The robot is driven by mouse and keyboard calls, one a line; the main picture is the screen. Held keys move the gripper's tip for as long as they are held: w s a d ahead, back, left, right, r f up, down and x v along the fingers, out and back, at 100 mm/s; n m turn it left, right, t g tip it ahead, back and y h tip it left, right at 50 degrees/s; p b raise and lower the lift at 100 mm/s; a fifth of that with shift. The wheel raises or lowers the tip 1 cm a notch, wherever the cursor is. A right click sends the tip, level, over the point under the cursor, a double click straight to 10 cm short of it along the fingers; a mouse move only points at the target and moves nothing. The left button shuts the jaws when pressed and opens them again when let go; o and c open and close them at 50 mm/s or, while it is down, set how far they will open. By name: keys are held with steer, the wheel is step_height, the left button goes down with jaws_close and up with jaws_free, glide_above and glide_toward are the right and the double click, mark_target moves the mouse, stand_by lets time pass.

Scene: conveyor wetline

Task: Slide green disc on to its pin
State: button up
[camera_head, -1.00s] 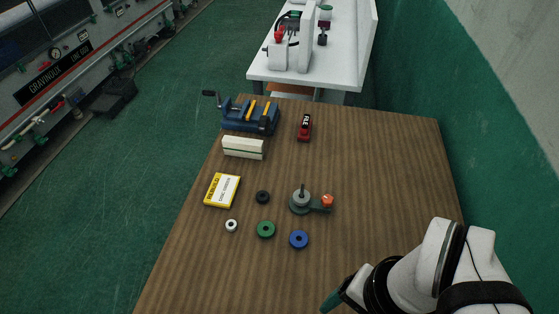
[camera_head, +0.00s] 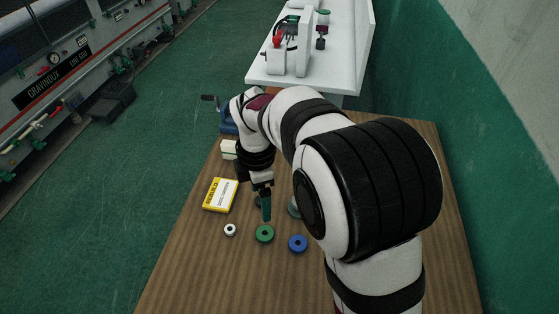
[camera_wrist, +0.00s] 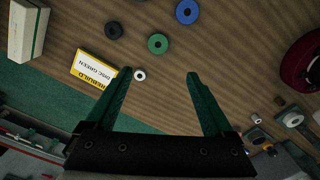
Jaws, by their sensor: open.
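The green disc (camera_head: 264,233), a flat ring with a centre hole, lies on the wooden table. It also shows in the wrist view (camera_wrist: 151,44), beyond the fingertips. My gripper (camera_head: 266,217) points down just behind the disc in the head view. In the wrist view its two green fingers (camera_wrist: 158,73) are spread with nothing between them at the tips; they look apart from the disc.
A blue disc (camera_head: 297,243) lies right of the green one, and a white ring (camera_head: 230,230) left. A black disc (camera_wrist: 113,30) lies near. A yellow-and-white card (camera_head: 220,194) reads "REBUILD DISC GREEN". A cream block (camera_head: 229,149) and blue vise (camera_head: 228,127) stand farther back, partly covered.

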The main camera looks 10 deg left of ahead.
mark_target(262, 230)
steer(key=f, duration=1.5)
steer(key=shift+w+a+f, duration=0.15)
steer(key=shift+a+f, duration=0.05)
steer(key=shift+f, duration=0.2)
jaws_close()
steer(key=shift+r, duration=0.1)
step_height(262, 230, up, 4)
steer(key=shift+r, duration=0.1)
steer(key=d+r, duration=0.6)
steer(key=d, duration=0.5)
steer(key=w+a+r, duration=0.3)
steer(key=w+r, duration=0.4)
steer(key=w, duration=0.3)
steer(key=shift+s+a+f, duration=0.1)
steer(key=shift+a+f, duration=0.05)
steer(key=shift+f, duration=3.2)
